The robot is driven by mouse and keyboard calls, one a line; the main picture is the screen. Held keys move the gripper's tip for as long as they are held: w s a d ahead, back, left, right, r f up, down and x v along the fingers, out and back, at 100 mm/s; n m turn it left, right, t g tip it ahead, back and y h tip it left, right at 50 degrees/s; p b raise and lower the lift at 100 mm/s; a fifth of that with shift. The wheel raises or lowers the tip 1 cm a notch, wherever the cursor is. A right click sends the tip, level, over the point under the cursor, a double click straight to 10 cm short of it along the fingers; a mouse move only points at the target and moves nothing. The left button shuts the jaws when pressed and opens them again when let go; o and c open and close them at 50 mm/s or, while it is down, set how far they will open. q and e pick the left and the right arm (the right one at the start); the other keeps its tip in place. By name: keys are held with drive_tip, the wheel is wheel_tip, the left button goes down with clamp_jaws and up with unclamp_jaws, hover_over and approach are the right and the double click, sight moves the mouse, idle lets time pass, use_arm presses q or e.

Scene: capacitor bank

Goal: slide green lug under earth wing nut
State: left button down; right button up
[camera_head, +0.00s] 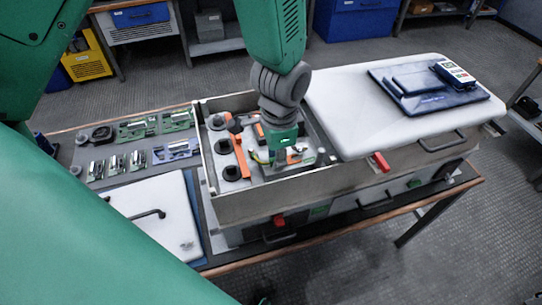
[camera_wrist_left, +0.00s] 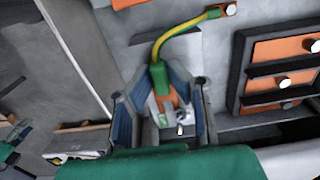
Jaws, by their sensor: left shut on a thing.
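My left gripper (camera_head: 282,150) reaches down into the open grey box (camera_head: 300,201). In the left wrist view its blue-padded fingers (camera_wrist_left: 160,88) stand on both sides of the green lug (camera_wrist_left: 159,76) and are shut on it. Below the sleeve an orange-brown part shows between the fingers. A small shiny metal piece (camera_wrist_left: 180,130) sits close to it, perhaps the earth wing nut; I cannot tell whether they touch. My right gripper is out of view.
Orange bars and black round terminals (camera_head: 231,173) stand in the box at left. In the wrist view a dark-framed orange terminal block (camera_wrist_left: 283,75) is at right. A white lid (camera_head: 372,104) carries a tablet and meter (camera_head: 454,73). Circuit boards (camera_head: 139,129) lie at left.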

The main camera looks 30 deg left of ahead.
sight(288, 161)
use_arm(q)
drive_tip(key=shift+w+d, duration=0.45)
drive_tip(key=shift+w, duration=0.2)
drive_tip(key=c, duration=1.5)
unclamp_jaws()
drive_tip(key=shift+w, duration=0.1)
drive_tip(key=shift+o, duration=0.2)
drive_tip(key=shift+w+d, duration=0.1)
drive_tip(key=shift+d, duration=0.05)
drive_tip(key=shift+r, duration=0.1)
drive_tip(key=shift+w+d, duration=0.2)
drive_tip(key=shift+w, duration=0.15)
drive_tip(key=shift+s+d, duration=0.1)
drive_tip(key=shift+s, duration=0.1)
drive_tip(key=shift+s+a+r, duration=0.1)
drive_tip(key=shift+a+r, duration=0.15)
wheel_tip(288, 161, up, 11)
drive_tip(key=shift+d, duration=0.45)
